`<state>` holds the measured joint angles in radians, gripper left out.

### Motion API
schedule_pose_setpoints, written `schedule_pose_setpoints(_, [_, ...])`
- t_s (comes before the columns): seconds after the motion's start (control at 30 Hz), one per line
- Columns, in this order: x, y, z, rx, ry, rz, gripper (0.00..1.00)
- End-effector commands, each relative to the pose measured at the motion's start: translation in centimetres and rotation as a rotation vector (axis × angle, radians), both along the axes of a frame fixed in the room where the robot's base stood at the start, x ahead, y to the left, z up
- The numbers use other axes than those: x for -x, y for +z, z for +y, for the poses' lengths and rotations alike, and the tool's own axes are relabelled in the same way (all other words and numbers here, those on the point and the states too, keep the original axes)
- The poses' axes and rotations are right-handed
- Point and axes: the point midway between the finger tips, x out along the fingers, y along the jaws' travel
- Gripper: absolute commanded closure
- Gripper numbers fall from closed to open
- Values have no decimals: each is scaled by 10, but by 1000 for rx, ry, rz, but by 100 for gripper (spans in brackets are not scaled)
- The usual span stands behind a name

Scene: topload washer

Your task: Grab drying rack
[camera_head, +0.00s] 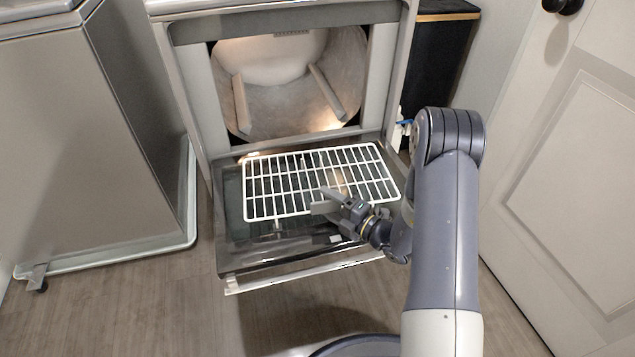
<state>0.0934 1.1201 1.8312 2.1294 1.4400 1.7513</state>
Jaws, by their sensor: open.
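The drying rack (290,183) is a white wire grid. It lies over the lowered door (240,250) of the dryer, in front of the drum opening. My gripper (318,200) is open at the rack's front edge, right of its middle. The fingers overlap the front wires in this view. I cannot tell whether they touch the rack or are just above it. My gripper and wrist hide a small part of the rack's front right edge.
The dryer drum (290,80) is open and lit behind the rack. A grey appliance (90,150) stands at the left. A white panelled door (570,170) is at the right, and a dark narrow cabinet (440,60) stands behind my arm. The wood floor (130,310) at front left is clear.

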Motion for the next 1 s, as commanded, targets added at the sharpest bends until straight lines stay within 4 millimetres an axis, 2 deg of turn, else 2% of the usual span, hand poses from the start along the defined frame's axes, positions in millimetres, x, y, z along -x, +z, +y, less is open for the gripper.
schedule_pose_setpoints(0.1, [-4, 0, 6, -1, 1, -1, 35])
schedule_pose_setpoints(0.33, [-4, 1, 6, -1, 0, 0, 36])
schedule_pose_setpoints(1.0, [-4, 0, 5, -1, 0, 1, 91])
